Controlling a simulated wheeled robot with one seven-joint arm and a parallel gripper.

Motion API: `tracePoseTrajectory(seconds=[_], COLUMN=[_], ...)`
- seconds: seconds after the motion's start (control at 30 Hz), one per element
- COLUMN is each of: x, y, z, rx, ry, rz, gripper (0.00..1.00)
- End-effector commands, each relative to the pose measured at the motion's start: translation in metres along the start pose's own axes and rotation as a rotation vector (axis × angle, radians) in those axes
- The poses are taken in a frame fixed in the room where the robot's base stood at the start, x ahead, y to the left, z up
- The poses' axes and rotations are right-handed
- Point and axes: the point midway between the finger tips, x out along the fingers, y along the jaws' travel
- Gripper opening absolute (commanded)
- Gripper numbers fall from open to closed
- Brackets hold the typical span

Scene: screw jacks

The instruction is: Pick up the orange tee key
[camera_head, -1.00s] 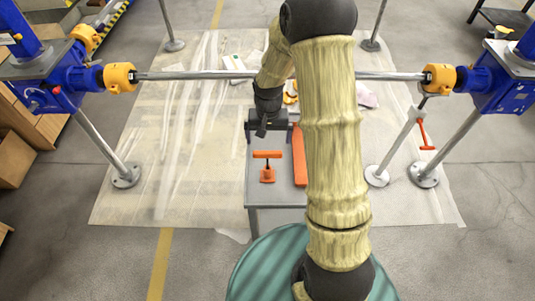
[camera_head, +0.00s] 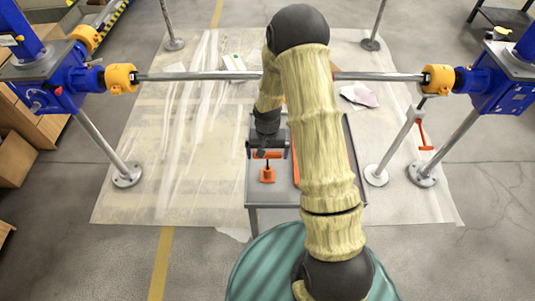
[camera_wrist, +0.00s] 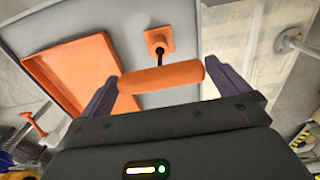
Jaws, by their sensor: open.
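The orange tee key (camera_head: 267,174) stands upright on the grey table (camera_head: 262,191), with its square orange foot on the tabletop and its bar handle at the top. In the wrist view the tee key's handle (camera_wrist: 162,78) lies crosswise between my two open fingers, near their tips. My gripper (camera_head: 268,148) is above and just behind the handle in the head view and partly hides it. In the wrist view my gripper (camera_wrist: 162,82) is open and empty, and its fingers are apart from the foot. Whether a finger touches the handle I cannot tell.
An orange tray (camera_wrist: 75,72) lies on the table beside the tee key. A horizontal steel shaft (camera_head: 200,76) runs between two blue screw jacks (camera_head: 62,90) behind the table. A red-handled crank (camera_head: 424,135) stands at the right. Plastic sheeting covers the floor.

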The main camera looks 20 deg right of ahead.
Motion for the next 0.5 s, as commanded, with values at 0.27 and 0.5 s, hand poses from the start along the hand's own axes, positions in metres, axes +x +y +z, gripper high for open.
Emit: tracePoseTrajectory(seconds=[0.27, 0.5], x=[0.0097, 0.0095], y=[0.0000, 0.0000], z=[-0.0001, -0.0002], rx=[0.001, 0.001], ry=[0.001, 0.001], rz=[0.000, 0.000], gripper=[1.00, 1.00])
